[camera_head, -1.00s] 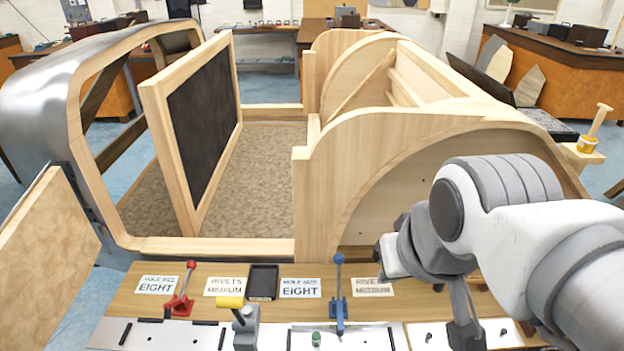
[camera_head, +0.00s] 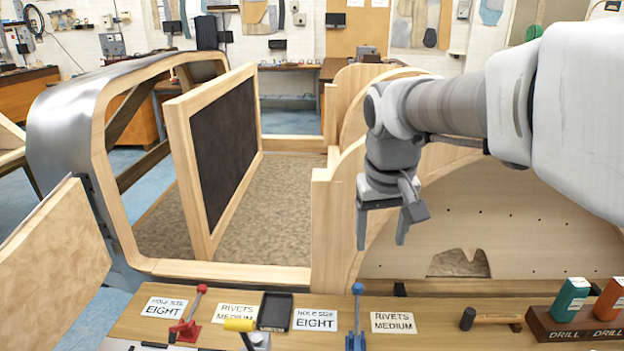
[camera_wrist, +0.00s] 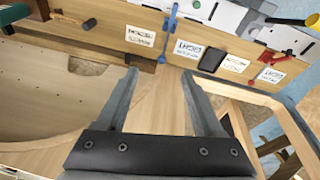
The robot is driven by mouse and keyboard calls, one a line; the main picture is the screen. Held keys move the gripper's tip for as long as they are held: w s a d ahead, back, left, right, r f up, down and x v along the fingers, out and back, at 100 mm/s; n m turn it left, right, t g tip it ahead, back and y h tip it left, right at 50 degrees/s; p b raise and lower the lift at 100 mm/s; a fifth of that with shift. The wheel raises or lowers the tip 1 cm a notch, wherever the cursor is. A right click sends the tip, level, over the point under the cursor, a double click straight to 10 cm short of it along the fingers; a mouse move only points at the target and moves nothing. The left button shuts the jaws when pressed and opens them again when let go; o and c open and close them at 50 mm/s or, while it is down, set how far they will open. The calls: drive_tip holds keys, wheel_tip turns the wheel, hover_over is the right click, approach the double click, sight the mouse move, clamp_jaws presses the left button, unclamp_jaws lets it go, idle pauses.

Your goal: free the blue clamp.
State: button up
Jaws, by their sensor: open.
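The blue clamp (camera_head: 356,318) stands upright on the front edge of the wooden bench, between a "hole size eight" card and a "rivets medium" card. Its base is cut off by the lower edge of the head view. It also shows at the top of the wrist view (camera_wrist: 170,30). My gripper (camera_head: 382,246) hangs fingers down, above and behind the clamp, in front of the curved wooden panel. In the wrist view its two fingers (camera_wrist: 163,85) are apart with nothing between them.
A red clamp (camera_head: 187,318) and a yellow-handled tool (camera_head: 240,326) stand left of the blue clamp. A hammer (camera_head: 490,319) and a drill rack (camera_head: 570,325) are to its right. A black tray (camera_head: 274,311) lies flat. The curved wooden panel (camera_head: 325,230) rises behind the bench.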

sight(358, 326)
drive_tip(key=w+a+f+g+h+b, duration=0.15)
drive_tip(key=w+f+b, duration=0.25)
drive_tip(key=w+f, duration=0.9)
drive_tip(key=shift+g, duration=0.45)
drive_tip(key=b+x, duration=0.1)
drive_tip(key=x, duration=0.4)
drive_tip(key=b+x, duration=0.1)
drive_tip(key=x, duration=0.5)
drive_tip(key=a+b+x, duration=0.1)
drive_tip(key=b+x, duration=0.1)
drive_tip(key=x, duration=0.4)
drive_tip(key=shift+f, duration=0.2)
drive_tip(key=shift+w, duration=0.1)
clamp_jaws()
drive_tip(key=shift+r, duration=0.1)
